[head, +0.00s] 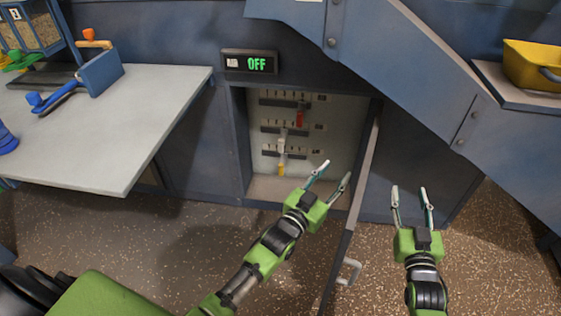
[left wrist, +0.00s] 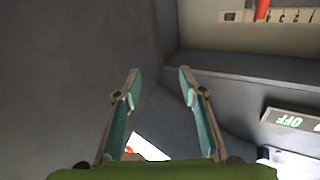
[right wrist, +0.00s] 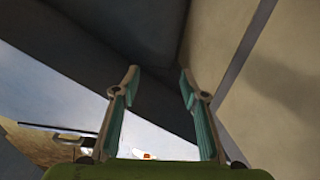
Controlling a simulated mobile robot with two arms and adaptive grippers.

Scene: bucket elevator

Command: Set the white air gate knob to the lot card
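An open recess in the blue machine wall holds a pale panel (head: 335,125) with three rows of slots and scale marks. A red knob (head: 300,118) sits on the top row, a white knob (head: 281,144) on a stem near the middle and lower rows, and a yellow knob (head: 281,169) at the bottom. The red knob also shows in the left wrist view (left wrist: 262,10). My left gripper (head: 335,170) is open and empty, in front of the recess, right of the white knob and apart from it. My right gripper (head: 410,190) is open and empty, right of the door. I cannot make out a lot card.
The recess door (head: 350,225) stands open, edge-on between my grippers, with a handle (head: 348,271). A display (head: 249,63) reading OFF is above the recess. A grey table (head: 110,150) is at left, a sloping blue chute (head: 400,60) and yellow bucket (head: 535,65) at right.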

